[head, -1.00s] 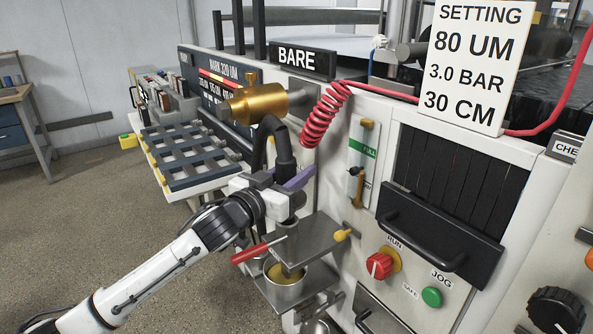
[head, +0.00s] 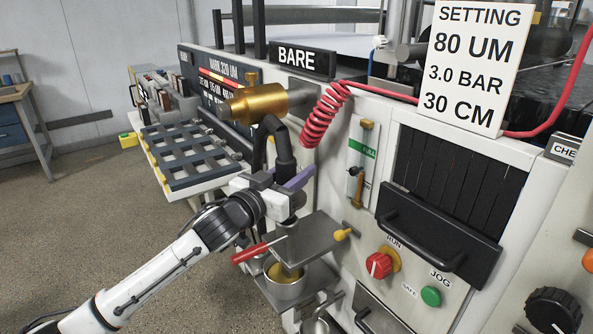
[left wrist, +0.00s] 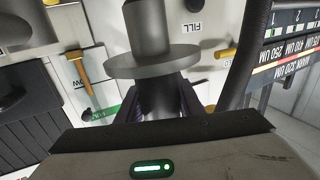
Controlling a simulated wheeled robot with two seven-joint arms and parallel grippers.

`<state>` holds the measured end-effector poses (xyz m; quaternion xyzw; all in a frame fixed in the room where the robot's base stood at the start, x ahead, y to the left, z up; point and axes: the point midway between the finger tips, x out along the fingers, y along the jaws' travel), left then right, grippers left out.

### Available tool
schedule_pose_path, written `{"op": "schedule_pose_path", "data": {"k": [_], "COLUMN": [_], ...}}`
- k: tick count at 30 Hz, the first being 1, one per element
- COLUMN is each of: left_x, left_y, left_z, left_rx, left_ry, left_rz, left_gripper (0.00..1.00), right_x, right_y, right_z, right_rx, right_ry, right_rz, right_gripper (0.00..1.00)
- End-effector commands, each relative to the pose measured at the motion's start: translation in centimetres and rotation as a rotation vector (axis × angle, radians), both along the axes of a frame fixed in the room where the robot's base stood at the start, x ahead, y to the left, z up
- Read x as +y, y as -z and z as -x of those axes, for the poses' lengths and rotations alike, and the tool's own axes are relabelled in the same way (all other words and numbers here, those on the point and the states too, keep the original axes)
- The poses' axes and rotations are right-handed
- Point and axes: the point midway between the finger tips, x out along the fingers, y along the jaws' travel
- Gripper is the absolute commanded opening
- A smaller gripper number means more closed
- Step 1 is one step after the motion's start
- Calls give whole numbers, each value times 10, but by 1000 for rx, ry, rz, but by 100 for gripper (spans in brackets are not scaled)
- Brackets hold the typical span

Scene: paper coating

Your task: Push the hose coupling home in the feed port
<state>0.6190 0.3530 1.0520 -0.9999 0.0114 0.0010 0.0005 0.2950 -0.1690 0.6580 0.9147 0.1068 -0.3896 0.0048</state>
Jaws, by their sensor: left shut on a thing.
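The hose coupling is a dark grey cylinder with a wide round flange (left wrist: 152,63) in the left wrist view. My left gripper (left wrist: 160,104) is shut on its lower body, just below the flange. In the head view my left gripper (head: 292,181), with purple fingers, is at the machine's front panel, below a curved black hose (head: 283,142). A FILL label (left wrist: 195,27) is on the white panel beside the coupling. The feed port's mouth is not clearly visible, so I cannot tell how deep the coupling sits. My right gripper is not in view.
A brass cylinder (head: 257,104) juts out above the gripper. A coiled red hose (head: 322,118) hangs to the right. A slotted rack (head: 188,158) stands to the left.

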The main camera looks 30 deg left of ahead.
Motion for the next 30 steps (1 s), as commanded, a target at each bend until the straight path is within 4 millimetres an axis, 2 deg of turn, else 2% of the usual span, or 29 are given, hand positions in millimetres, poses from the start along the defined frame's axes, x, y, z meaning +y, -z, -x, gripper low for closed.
{"op": "schedule_pose_path", "data": {"k": [15, 30], "left_x": [0, 0], "left_y": [-2, 8], "left_z": [0, 0], "left_rx": [-5, -6], "left_ry": [1, 1], "left_rz": [0, 0], "left_gripper": [0, 0], "right_x": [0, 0], "right_y": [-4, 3], "right_z": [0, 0], "right_rx": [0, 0], "right_ry": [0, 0], "right_rz": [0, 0], "right_gripper": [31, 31]}}
